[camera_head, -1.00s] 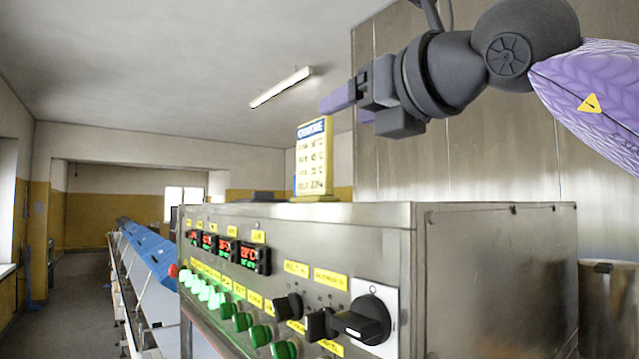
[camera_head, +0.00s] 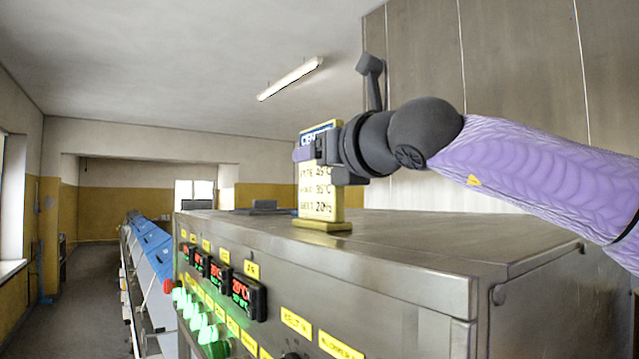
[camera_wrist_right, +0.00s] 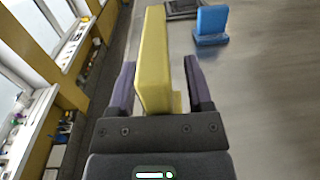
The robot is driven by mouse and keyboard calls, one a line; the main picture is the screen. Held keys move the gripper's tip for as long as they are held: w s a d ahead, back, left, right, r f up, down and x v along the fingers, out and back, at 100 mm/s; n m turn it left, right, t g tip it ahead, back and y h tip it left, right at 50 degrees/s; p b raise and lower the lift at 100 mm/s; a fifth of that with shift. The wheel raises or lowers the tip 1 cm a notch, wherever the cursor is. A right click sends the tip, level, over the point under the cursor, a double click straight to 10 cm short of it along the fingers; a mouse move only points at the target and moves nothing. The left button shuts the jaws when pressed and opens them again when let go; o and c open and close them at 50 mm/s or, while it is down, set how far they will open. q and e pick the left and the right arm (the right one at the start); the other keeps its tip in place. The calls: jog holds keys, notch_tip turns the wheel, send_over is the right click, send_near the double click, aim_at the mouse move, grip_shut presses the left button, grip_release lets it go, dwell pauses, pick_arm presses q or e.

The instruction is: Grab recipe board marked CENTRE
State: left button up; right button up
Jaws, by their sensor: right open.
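The recipe board (camera_head: 322,205) is a yellow upright board with a blue header reading "CEN…", standing on its yellow base on top of the steel control cabinet. My right gripper (camera_head: 316,151) is at the board's upper part and hides some of its face and header. In the right wrist view the board (camera_wrist_right: 154,62) stands between the two purple fingers of my right gripper (camera_wrist_right: 160,85). The fingers are open, one on each side, with a visible gap at the right finger. My left gripper is in neither view.
The steel cabinet (camera_head: 420,245) has displays, green buttons and yellow labels on its front. A blue stand (camera_wrist_right: 211,22) and a dark flat object (camera_head: 263,207) lie farther along its top. A blue-covered line (camera_head: 150,245) runs back at left. The cabinet top around the board is mostly clear.

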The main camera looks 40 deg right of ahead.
grip_shut()
jog(key=shift+s, duration=0.1)
dwell(1.2)
